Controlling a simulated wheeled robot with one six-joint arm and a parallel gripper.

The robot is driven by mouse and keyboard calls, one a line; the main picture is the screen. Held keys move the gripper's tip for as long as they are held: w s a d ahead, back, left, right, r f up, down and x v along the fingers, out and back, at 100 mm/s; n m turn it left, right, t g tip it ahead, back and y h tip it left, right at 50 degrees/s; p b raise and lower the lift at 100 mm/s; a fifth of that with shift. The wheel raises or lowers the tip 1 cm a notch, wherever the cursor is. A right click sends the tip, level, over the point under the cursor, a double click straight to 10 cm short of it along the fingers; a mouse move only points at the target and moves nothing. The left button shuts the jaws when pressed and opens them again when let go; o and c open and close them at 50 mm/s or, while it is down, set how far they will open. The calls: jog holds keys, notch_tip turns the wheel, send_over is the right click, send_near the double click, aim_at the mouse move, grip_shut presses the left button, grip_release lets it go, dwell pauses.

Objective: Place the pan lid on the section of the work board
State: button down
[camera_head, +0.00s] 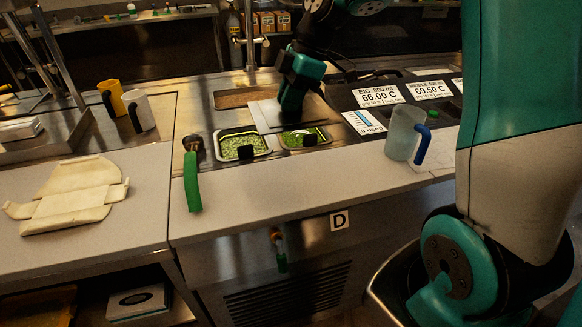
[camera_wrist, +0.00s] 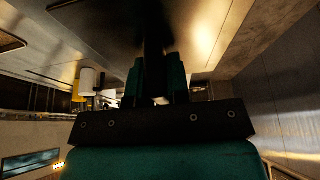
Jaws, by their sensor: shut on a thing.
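My gripper (camera_head: 291,108) points down over the back of the counter and is shut on the dark handle (camera_wrist: 155,60) of a flat metal lid. In the wrist view the lid (camera_wrist: 112,28) spreads around the handle as a broad, shiny plate. In the head view a pale square plate (camera_head: 265,116), apparently the same lid, lies under and left of the gripper. It is beside a brown inset section (camera_head: 240,99) of the counter. I cannot tell whether the lid touches the surface. My arm hides its right part.
Two pans with green food, left (camera_head: 231,145) and right (camera_head: 318,132), sit in front of the gripper. A clear jug (camera_head: 402,132) with a blue handle stands to the right, near temperature signs (camera_head: 379,96).

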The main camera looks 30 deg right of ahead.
aim_at(285, 182)
notch_tip(285, 182, down, 19)
jog(key=shift+s+d+f+p, duration=0.1)
jog(key=shift+p, duration=0.9)
jog(key=shift+f, duration=0.1)
jog(key=c, duration=1.1)
grip_release()
